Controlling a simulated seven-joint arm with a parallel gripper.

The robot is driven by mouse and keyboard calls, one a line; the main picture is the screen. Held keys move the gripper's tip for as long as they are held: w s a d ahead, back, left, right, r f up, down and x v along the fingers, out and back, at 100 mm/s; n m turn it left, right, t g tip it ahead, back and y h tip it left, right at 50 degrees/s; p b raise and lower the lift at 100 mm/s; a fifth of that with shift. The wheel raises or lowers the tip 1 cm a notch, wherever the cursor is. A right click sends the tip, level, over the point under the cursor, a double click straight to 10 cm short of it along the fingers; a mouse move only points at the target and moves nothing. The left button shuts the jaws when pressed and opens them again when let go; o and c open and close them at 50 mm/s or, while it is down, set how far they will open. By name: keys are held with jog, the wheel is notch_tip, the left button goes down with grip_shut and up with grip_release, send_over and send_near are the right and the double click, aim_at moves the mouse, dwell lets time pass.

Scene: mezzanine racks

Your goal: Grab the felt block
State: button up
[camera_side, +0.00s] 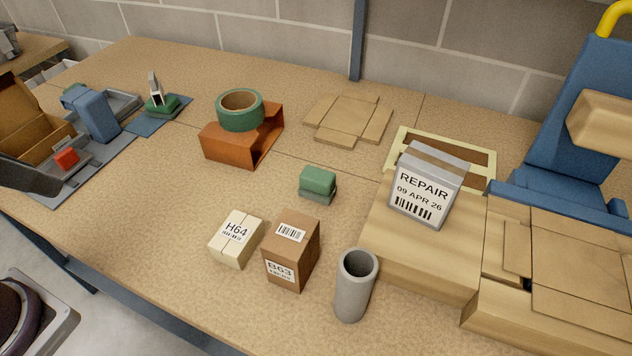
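A small block with a green top and a grey lower layer (318,182), which looks like the felt block, lies flat on the tabletop near the middle of the side view. Nothing touches it, and its top and front are uncovered. My gripper cannot be made out in this view. A dark grey tapered shape cut off at the left edge may be part of my arm, but I cannot tell.
Around the block are an orange open box (218,146) with green tape (240,108), cartons H64 (236,238) and B63 (291,250), a grey tube (355,286) and a REPAIR packet (424,188) on a flat carton (420,254). Bare tabletop lies left of the block.

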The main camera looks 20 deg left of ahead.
jog(key=o, duration=0.4)
jog(key=n+g+h, duration=0.6)
jog(key=n+h, duration=0.7)
jog(key=n, duration=0.4)
send_over(313, 172)
jog(key=f, duration=1.4)
jog(key=shift+s+a+f, duration=0.2)
jog(key=shift+a+f, duration=0.1)
jog(key=shift+f, duration=0.05)
jog(key=shift+n+h, duration=0.3)
jog(key=shift+n, duration=0.2)
jog(key=f, duration=0.7)
jog(key=shift+w+f, duration=0.1)
jog(key=shift+w, duration=0.1)
jog(key=shift+x, duration=1.55)
